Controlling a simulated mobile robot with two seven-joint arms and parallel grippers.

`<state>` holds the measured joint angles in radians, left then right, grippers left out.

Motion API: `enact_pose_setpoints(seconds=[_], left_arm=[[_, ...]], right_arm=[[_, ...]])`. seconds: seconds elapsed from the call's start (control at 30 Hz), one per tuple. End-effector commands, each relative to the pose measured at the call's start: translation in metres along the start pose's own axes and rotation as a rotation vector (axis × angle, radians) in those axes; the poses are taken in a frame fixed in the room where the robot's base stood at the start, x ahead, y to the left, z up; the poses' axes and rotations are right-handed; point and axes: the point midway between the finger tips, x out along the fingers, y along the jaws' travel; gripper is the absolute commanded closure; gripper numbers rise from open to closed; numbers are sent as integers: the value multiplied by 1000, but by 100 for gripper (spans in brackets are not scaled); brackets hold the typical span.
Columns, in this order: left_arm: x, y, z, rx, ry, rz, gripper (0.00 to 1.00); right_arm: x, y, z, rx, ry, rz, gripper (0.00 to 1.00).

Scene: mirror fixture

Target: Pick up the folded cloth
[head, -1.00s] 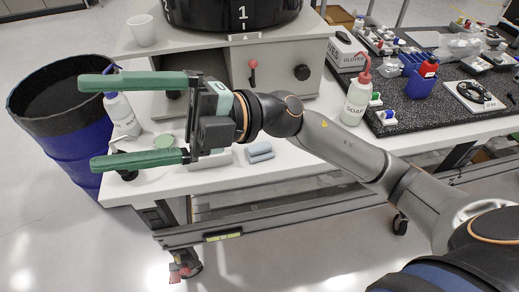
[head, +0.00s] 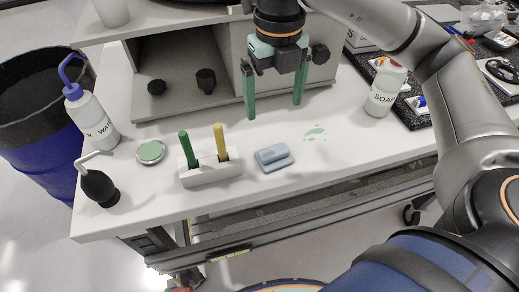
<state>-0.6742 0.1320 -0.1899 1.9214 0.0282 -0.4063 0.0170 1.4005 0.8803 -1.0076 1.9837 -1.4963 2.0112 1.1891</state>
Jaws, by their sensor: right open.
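The folded cloth (head: 273,157) is a small blue-grey bundle lying on the white bench top, right of a white holder. My right gripper (head: 274,110) points down, its two green fingers spread wide and empty. In the picture its fingertips are above the cloth, toward the back of the bench, and apart from it. How high they are over the bench is hard to tell. My left gripper is not in view.
The holder (head: 208,176) carries a green and a yellow stick. Left of it are a green-topped dish (head: 151,152), a black blower bulb (head: 99,187) and a water bottle (head: 92,117). Right are green smears (head: 315,132) and a soap bottle (head: 384,92). A cabinet (head: 180,72) stands behind.

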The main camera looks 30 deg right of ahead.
Motion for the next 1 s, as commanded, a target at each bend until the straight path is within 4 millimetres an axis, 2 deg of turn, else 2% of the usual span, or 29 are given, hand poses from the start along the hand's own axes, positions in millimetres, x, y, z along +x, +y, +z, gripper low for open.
enact_pose_setpoints(seconds=[0.03,0.2,0.37,0.5,0.77,1.0], left_arm=[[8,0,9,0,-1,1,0],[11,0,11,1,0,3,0],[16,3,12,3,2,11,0],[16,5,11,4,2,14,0],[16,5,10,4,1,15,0],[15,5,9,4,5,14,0]], right_arm=[[11,0,0,0,-2,0,0],[21,0,0,-2,0,0,0],[45,1,-1,-4,5,1,0],[69,0,-1,-2,3,1,0],[90,0,-1,-4,1,1,0],[124,-2,-3,-3,2,1,0]])
